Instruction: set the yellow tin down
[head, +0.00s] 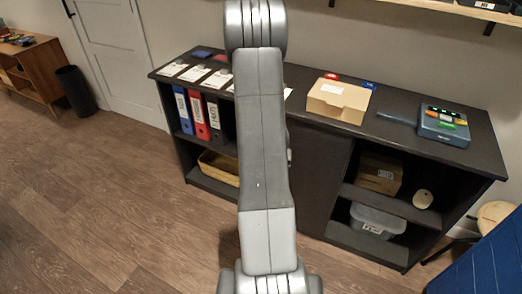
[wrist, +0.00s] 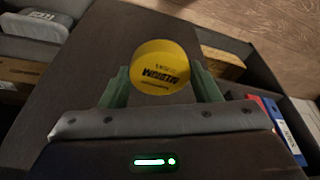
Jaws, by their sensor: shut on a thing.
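The yellow tin (wrist: 160,66) is round, with dark lettering on the face toward the camera. In the wrist view it sits between the two green fingers of my gripper (wrist: 160,80), which is shut on it. Behind the tin is the dark front panel of the cabinet (wrist: 85,60). I see no contact between tin and panel. In the head view my own arm covers the middle of the picture, and neither tin nor gripper shows.
Binders (head: 200,115) and a basket (head: 219,168) are in the left bay. A carton (head: 379,174) and grey bin (head: 377,220) are in the right bay.

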